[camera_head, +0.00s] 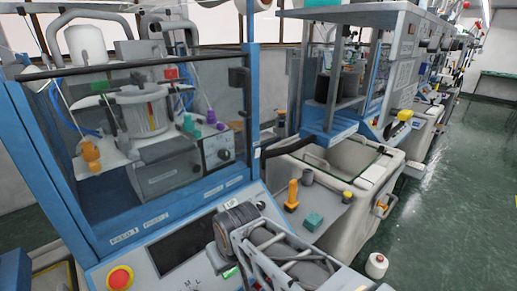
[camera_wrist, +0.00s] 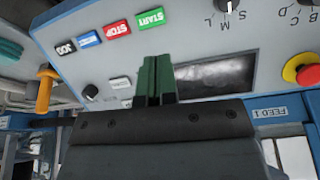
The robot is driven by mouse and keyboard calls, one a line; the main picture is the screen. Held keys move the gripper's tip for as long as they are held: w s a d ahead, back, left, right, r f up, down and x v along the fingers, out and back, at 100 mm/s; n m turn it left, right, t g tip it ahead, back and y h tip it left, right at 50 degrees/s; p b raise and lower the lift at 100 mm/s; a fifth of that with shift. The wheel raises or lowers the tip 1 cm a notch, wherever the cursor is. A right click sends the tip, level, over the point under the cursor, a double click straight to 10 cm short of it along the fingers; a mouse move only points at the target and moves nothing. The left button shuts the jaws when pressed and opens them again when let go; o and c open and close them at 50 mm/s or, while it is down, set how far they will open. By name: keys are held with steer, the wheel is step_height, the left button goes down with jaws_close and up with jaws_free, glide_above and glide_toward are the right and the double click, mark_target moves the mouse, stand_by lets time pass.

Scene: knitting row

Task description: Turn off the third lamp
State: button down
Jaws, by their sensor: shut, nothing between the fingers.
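My gripper (camera_wrist: 156,80) shows in the wrist view with its two green fingers together and nothing between them. The fingers stand in front of a light grey control panel (camera_wrist: 200,38), seen upside down, between the push buttons and a dark screen (camera_wrist: 217,75). A green START button (camera_wrist: 151,18) and a red STOP button (camera_wrist: 118,29) lie beyond the fingertips. I cannot make out which thing is the third lamp. In the head view my arm covers the panel's right part, and the fingertips cannot be made out.
A red emergency stop (camera_head: 120,278) sits on the panel's left; a knob (camera_wrist: 228,5) is also on the panel. The blue-framed machine (camera_head: 250,110) with clear panes rises behind. A grey bin-like unit (camera_head: 345,215) stands right. Green floor (camera_head: 440,215) is open at far right.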

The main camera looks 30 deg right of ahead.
steer(key=w+d+r+m+t, duration=0.3)
steer(key=d+r+m, duration=0.5)
steer(key=d, duration=0.5)
steer(key=w+d+r+m+t+y, duration=0.1)
steer(key=w+d+r+m+t, duration=0.2)
steer(key=d+r+m, duration=0.5)
steer(key=w+d+r, duration=0.1)
steer(key=d+r, duration=0.1)
steer(key=d, duration=0.2)
steer(key=shift+w+d+r, duration=0.25)
steer(key=shift+d+r, duration=0.1)
steer(key=shift+r, duration=0.05)
steer(key=p, duration=0.2)
glide_toward(259, 152)
step_height(259, 152, down, 4)
steer(key=w, duration=0.3)
steer(key=shift+w+a+p, duration=0.1)
steer(key=shift+w+p, duration=0.2)
steer(key=shift+w, duration=0.6)
